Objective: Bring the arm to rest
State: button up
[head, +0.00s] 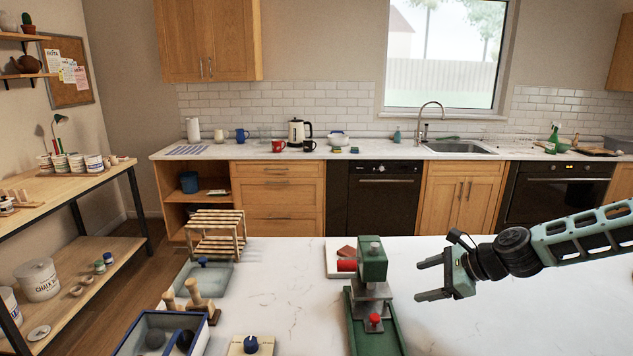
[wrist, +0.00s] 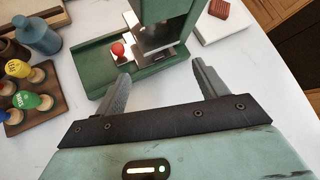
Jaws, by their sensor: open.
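My gripper (head: 432,277) is open and empty in the head view, held above the white table to the right of a green press. In the wrist view my gripper (wrist: 160,90) shows its two grey fingers spread apart with nothing between them. The green press (head: 373,262) stands upright on a green base, with a red knob (head: 375,320) near its front. The press also shows in the wrist view (wrist: 165,25), just beyond the fingers and apart from them. My arm reaches in from the right side of the head view.
A wooden rack (head: 215,232), a blue-rimmed tray (head: 150,345) and wooden-handled tools stand at the left. The white table (head: 540,310) is clear to the right.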

jog(key=s+n+g+h, duration=0.4)
jog(key=s+n+h, duration=0.1)
jog(key=s+n, duration=0.6)
jog(key=s+d+r+n+t+h, duration=0.1)
jog(key=s+d+r+n+h, duration=0.15)
jog(key=s+r+n, duration=0.35)
jog(key=s+d+r+n+h, duration=0.1)
jog(key=s+d+r+n, duration=0.25)
jog(key=s, duration=0.35)
jog(key=s+a+f+n+g+b, duration=0.1)
jog(key=s+a+f+n+b, duration=0.2)
jog(key=s+a+b, duration=0.2)
jog(key=s+a+f+n+g+b, duration=0.1)
jog(key=s+a+f+n+b, duration=0.3)
jog(key=s+a, duration=0.5)
jog(key=a+b, duration=0.1)
jog(key=a, duration=0.2)
jog(key=shift+a+g, duration=0.25)
jog(key=shift+g, duration=0.05)
